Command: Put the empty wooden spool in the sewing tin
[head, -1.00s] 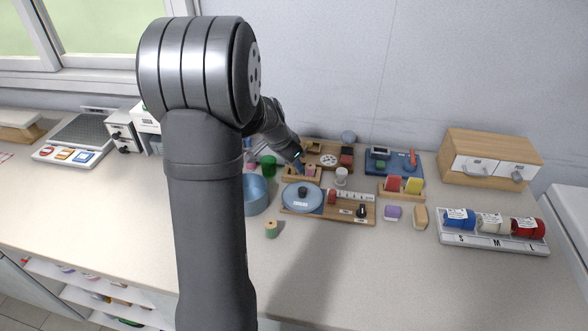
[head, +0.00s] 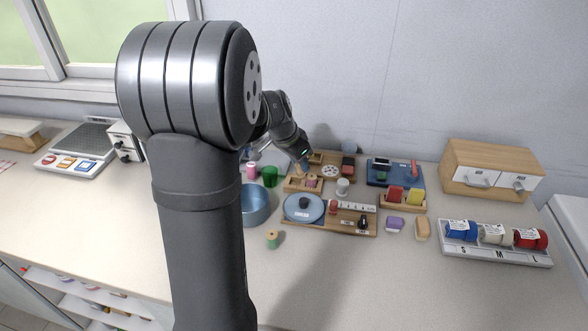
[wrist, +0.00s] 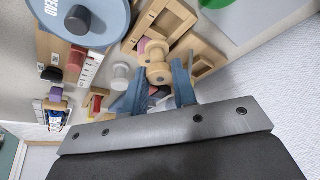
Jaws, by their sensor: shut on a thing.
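In the wrist view, the bare wooden spool (wrist: 158,73) sits between the blue fingertips of my gripper (wrist: 158,82), which is shut on it. The spool is at or just above a wooden tray (wrist: 133,36); I cannot tell whether it touches. In the head view my gripper (head: 304,167) is over that tray area, and the held spool is too small to make out. A blue round open tin (head: 256,207), likely the sewing tin, stands left of the tray, partly hidden by my arm. A blue lid (head: 296,212) with a dark knob lies on a wooden board.
A pink spool (head: 312,181) stands in the wooden tray. A white spool (head: 342,187) is close by on the right. A green thread spool (head: 272,239) stands in front of the tin. A green cup (head: 270,176) is behind the tin.

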